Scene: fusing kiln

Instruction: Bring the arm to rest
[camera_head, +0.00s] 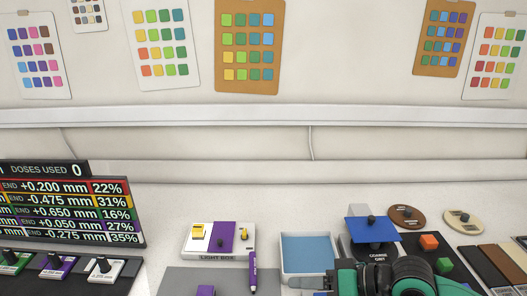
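My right arm and gripper (400,278) show at the bottom edge, right of centre, as dark rounded parts with green bands. My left gripper is not in view.
A light box (244,245) bears a yellow and a purple piece, with a purple pen (253,272) beside it. A blue-bottomed tray (284,274) stands right of it. A dose display (70,205) stands left. White table behind is clear.

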